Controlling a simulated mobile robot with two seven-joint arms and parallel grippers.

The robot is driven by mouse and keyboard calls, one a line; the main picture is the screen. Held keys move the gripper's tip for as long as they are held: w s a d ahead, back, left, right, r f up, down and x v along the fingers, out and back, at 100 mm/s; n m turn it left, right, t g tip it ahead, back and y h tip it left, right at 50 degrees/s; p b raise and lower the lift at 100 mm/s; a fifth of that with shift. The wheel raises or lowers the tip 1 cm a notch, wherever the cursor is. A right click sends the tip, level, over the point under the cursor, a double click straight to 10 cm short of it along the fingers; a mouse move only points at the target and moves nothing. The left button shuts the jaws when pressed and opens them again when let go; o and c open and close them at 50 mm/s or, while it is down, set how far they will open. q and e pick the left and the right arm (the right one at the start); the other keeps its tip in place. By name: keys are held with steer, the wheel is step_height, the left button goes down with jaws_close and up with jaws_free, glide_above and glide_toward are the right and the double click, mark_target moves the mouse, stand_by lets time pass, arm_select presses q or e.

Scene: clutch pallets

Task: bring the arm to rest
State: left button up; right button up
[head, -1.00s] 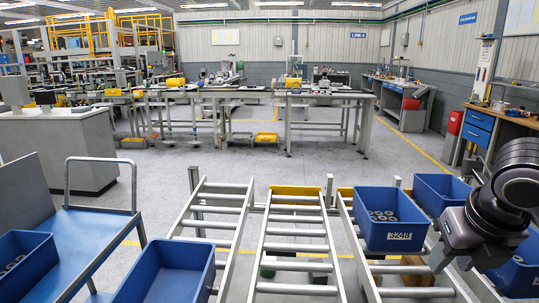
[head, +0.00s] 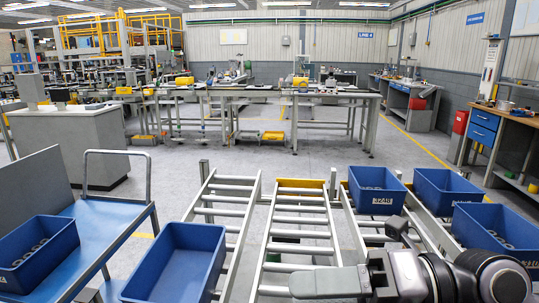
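My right arm comes in at the lower right, low over the front of the roller rails. Its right gripper (head: 332,283) appears as a light grey part pointing left; its fingertips are not clear, so open or shut cannot be told. Nothing is seen held in it. My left gripper is not in view.
More blue bins (head: 450,203) (head: 497,250) are at right. An empty blue bin (head: 178,245) and a blue trolley (head: 105,228) are at left. Grey floor lies beyond.

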steer(key=w+d+r+m+t+y, duration=0.3)
steer(key=d+r+m+t, duration=0.3)
steer(key=m+t, duration=0.8)
steer(key=w+d+f+m+t+h, duration=0.2)
steer(key=d+f+m+h, duration=0.4)
steer(key=m+h, duration=0.4)
steer(key=w+d+f+m+t+h, duration=0.1)
steer(key=w+d+f+m+h, duration=0.3)
steer(key=f+m+h, duration=0.45)
steer(key=s+d+f+m+g+h, duration=0.1)
steer(key=s+d+f+m+g, duration=0.1)
steer(key=s+f+g, duration=0.3)
steer(key=s+d+f+m+g+h, duration=0.1)
steer(key=s+d+f+m+g, duration=0.1)
steer(key=f, duration=0.5)
steer(key=s+a+f+g+y, duration=0.1)
steer(key=s+f+g, duration=0.35)
steer(key=s, duration=0.35)
steer(key=s+a+f+g, duration=0.1)
steer(key=s+f+g, duration=0.3)
steer(key=s+f, duration=0.3)
steer(key=w+a+f+t+y+b, duration=0.2)
steer(key=w+f+t, duration=0.4)
steer(key=f, duration=0.5)
steer(key=shift+w+a+f+t+b, duration=0.15)
steer(key=shift+a+f+t+b, duration=0.2)
steer(key=shift+a+t+b, duration=0.4)
